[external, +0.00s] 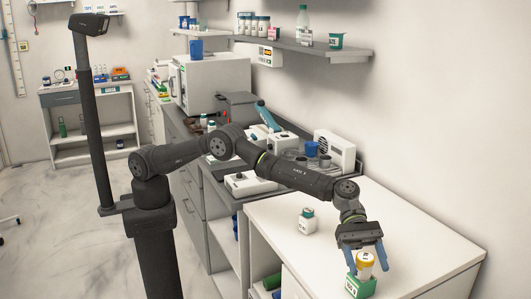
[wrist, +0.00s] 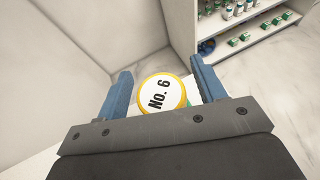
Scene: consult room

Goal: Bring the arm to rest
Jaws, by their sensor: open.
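My gripper (external: 364,258) is over the right-hand white counter (external: 425,225), pointing down with its blue fingers apart. Between the fingers is a jar with a yellow-rimmed lid (external: 366,260). Its lower part is hidden by a green labelled box (external: 360,287), and it appears to stand in that box. In the wrist view, the open gripper (wrist: 160,70) has one finger on each side of the round lid marked "No. 6" (wrist: 163,92). A gap shows on the right; on the left I cannot tell whether the finger touches.
A white jar (external: 307,221) stands on the counter to the left of my gripper. A round tray with cups (external: 310,160) and a white device (external: 334,152) are farther back. A wall shelf (external: 300,46) with bottles hangs above. The counter's right side is clear.

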